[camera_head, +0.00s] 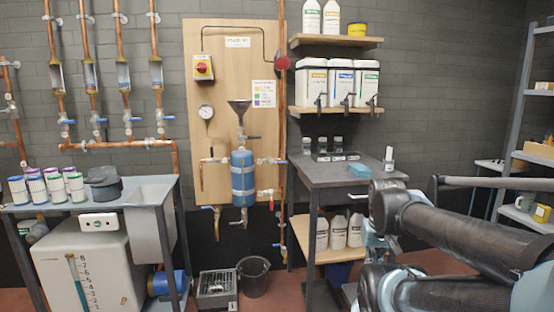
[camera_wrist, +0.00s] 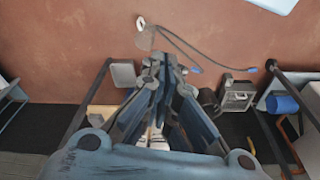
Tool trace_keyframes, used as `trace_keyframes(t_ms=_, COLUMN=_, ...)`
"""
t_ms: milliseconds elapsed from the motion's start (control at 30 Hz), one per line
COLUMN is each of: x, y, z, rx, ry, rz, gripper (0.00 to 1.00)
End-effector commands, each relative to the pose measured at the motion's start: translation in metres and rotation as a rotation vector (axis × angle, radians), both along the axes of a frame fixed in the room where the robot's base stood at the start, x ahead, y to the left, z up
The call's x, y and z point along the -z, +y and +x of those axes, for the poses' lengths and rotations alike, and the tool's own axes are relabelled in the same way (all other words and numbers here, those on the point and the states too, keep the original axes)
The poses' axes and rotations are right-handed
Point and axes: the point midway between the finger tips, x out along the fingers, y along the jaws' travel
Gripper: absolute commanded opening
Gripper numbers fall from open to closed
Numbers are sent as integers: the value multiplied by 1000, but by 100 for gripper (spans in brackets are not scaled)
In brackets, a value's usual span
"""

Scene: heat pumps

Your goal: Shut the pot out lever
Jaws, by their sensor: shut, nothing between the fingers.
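The blue pot (camera_head: 242,178) hangs upright on the wooden board (camera_head: 220,60), with a dark funnel (camera_head: 239,108) above it. Copper pipes with small valve levers meet it at both sides and below. My gripper (camera_wrist: 163,64) is shut and empty in the wrist view, above the floor. In the head view my arm is at the right, well apart from the pot.
A black bucket (camera_head: 253,278) and a grey crate (camera_head: 216,290) stand below the pot. A white tank (camera_head: 75,262) is at left.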

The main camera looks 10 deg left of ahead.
Motion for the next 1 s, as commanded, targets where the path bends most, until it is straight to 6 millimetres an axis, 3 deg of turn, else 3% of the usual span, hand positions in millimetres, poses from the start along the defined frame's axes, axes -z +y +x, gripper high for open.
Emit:
trace_keyframes(t_ms=300, x=-8, y=0, z=-5, rx=-2, ry=-17, rz=-1, gripper=0)
trace_keyframes(t_ms=433, x=-24, y=2, z=16, rx=-11, ry=-45, rz=-4, gripper=0)
trace_keyframes(t_ms=667, x=-77, y=16, z=91, rx=-36, ry=-148, rz=-12, gripper=0)
trace_keyframes(t_ms=1000, x=-147, y=53, z=220, rx=-82, ry=-315, rz=-8, gripper=0)
